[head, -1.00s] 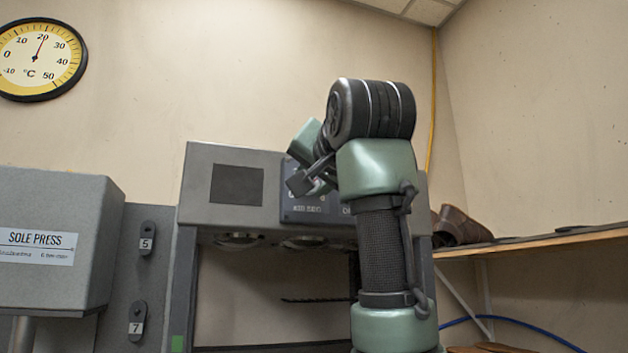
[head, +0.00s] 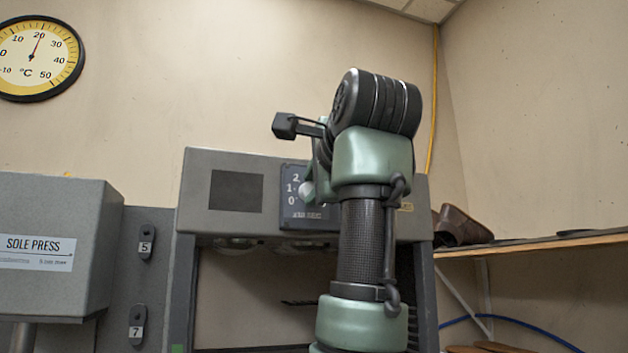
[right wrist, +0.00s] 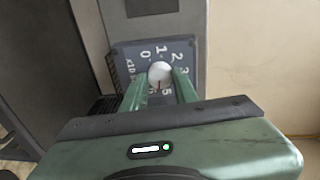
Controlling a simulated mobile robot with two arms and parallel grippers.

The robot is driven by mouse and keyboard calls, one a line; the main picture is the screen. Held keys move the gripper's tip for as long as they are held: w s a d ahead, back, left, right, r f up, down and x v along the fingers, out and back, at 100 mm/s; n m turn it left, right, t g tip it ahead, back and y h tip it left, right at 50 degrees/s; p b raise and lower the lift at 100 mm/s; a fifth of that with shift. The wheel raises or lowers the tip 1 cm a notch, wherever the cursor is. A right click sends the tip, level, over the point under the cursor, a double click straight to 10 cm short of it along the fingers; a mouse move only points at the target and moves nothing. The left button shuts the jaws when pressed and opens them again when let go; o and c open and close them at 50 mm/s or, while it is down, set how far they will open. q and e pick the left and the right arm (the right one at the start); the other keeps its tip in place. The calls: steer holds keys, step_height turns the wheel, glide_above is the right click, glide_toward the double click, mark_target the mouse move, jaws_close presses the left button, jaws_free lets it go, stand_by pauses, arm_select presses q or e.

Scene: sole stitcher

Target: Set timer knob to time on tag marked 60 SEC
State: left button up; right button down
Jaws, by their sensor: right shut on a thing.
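The timer knob (right wrist: 160,72) is a round white knob on a dark dial plate (right wrist: 128,55) with white numbers. In the right wrist view it sits between the two green fingers of my right gripper (right wrist: 160,88), which is shut on it. A small red mark shows at the knob's lower edge, near the 5 and 6; its exact reading is too small to tell. In the head view the dial plate (head: 293,212) shows 2, 1 and 0, and my right gripper (head: 311,191) covers its right part. No tag marked 60 SEC is legible. My left gripper is not in view.
The dial is on the front of a grey machine (head: 200,212) with a dark blank panel (head: 236,190). A grey sole press (head: 60,220) stands left. A wooden shelf (head: 540,243) with a brown shoe (head: 460,226) is at right. A thermometer (head: 40,58) hangs on the wall.

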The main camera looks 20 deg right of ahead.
steer(key=shift+d+r+m+p, duration=0.1)
steer(key=shift+r+m+p, duration=0.15)
steer(key=shift+m, duration=0.85)
